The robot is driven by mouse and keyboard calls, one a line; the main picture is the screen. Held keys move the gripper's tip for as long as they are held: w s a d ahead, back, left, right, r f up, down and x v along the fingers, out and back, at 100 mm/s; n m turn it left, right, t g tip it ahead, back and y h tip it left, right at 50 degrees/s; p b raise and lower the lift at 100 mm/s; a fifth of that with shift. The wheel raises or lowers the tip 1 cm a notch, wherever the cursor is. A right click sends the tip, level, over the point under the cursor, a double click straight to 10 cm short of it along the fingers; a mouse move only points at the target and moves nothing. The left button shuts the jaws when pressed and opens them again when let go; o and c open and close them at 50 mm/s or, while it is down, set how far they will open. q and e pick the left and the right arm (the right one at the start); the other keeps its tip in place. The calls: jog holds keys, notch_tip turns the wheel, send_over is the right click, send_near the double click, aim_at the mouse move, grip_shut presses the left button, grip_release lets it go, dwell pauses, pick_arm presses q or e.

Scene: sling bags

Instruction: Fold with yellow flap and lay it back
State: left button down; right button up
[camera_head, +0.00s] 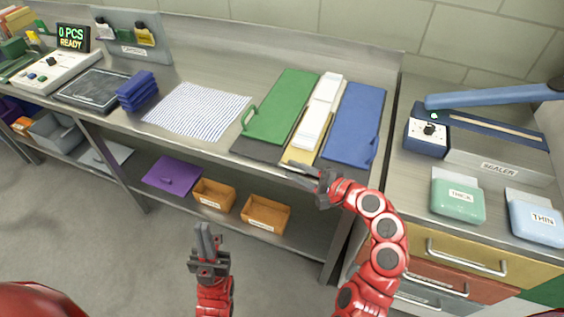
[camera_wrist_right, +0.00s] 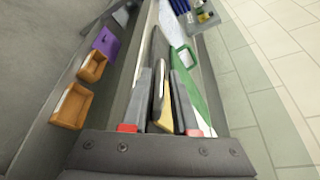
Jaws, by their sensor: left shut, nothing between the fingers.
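The folding board lies on the steel table, with a green flap (camera_head: 282,106) on the left, a yellow flap (camera_head: 304,150) in the middle and a blue flap (camera_head: 355,125) on the right. A folded white cloth (camera_head: 321,108) lies in a narrow strip on the yellow flap. My right gripper (camera_head: 298,172) is at the front end of the yellow flap, at the table edge. In the right wrist view its fingers (camera_wrist_right: 160,108) stand apart, with the board's dark edge and some yellow between them. My left gripper (camera_head: 205,237) is shut and empty, in front of the table.
A striped cloth (camera_head: 198,109) lies left of the board, with folded blue cloths (camera_head: 137,91) beyond it. Orange bins (camera_head: 265,215) and a purple board (camera_head: 172,176) sit on the lower shelf. A sealer (camera_head: 490,150) stands on the right counter.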

aim_at(286, 166)
jog(key=x, duration=0.4)
jog(key=shift+w+a+f, duration=0.1)
jog(key=shift+w+a, duration=0.15)
jog(key=shift+a, duration=0.1)
jog(key=shift+c, duration=0.2)
grip_shut()
jog(key=shift+p, duration=0.3)
dwell(0.7)
